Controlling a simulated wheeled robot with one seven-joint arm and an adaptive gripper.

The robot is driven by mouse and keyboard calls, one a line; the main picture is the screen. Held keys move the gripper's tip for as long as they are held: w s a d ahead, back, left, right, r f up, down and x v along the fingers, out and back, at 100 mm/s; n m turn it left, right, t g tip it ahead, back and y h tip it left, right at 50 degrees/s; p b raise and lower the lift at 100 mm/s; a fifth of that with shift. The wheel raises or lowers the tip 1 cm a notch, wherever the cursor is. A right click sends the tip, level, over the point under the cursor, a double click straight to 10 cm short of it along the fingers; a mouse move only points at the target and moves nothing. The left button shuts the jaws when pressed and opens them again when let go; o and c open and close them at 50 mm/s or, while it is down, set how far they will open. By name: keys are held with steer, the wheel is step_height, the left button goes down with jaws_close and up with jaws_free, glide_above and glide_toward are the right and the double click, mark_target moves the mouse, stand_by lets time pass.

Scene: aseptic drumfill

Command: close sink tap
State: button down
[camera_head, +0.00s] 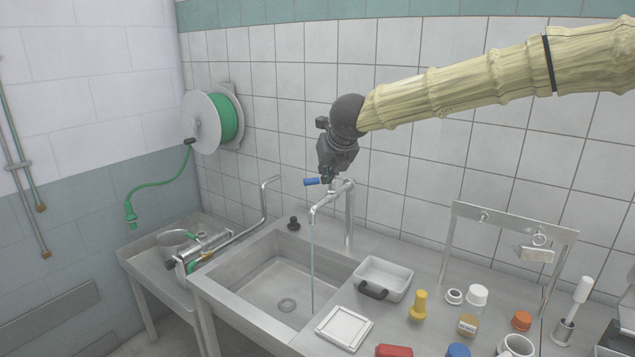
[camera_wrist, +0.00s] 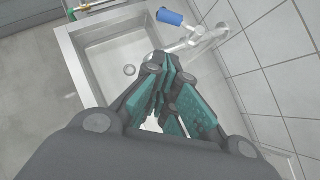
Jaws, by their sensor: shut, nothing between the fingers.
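The steel sink tap (camera_head: 348,215) stands at the back right of the sink, with its spout reaching forward over the basin. A thin stream of water (camera_head: 312,260) falls from the spout into the basin. The tap's blue lever (camera_head: 312,182) points left at the top of the tap; it also shows in the wrist view (camera_wrist: 170,17), above the fingers. My gripper (camera_head: 327,178) is shut and empty, just above and beside the lever in the head view. In the wrist view my gripper (camera_wrist: 160,65) appears apart from the lever; exact contact cannot be told.
The steel sink (camera_head: 235,290) lies below. A tray (camera_head: 384,277), a yellow-capped item (camera_head: 418,306), a bottle (camera_head: 470,312) and other small things crowd the counter at right. A metal frame (camera_head: 512,222) stands behind them. A green hose reel (camera_head: 213,120) hangs on the wall at left.

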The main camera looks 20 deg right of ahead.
mark_target(313, 184)
steer(key=p+x, duration=0.1)
steer(key=x, duration=0.2)
steer(key=p+x, duration=0.1)
steer(key=x, duration=0.3)
steer(key=w+r+p+x, duration=0.1)
steer(key=x, duration=0.3)
steer(key=shift+f, duration=0.1)
steer(key=shift+w+f+p, duration=0.2)
steer(key=shift+w+p, duration=0.3)
steer(key=shift+w, duration=0.45)
steer(key=shift+f+b, duration=0.1)
steer(key=shift+b, duration=0.4)
steer(key=shift+w+a+m, duration=0.15)
steer(key=shift+w+m, duration=0.05)
steer(key=shift+m, duration=0.1)
steer(key=shift+h, duration=0.3)
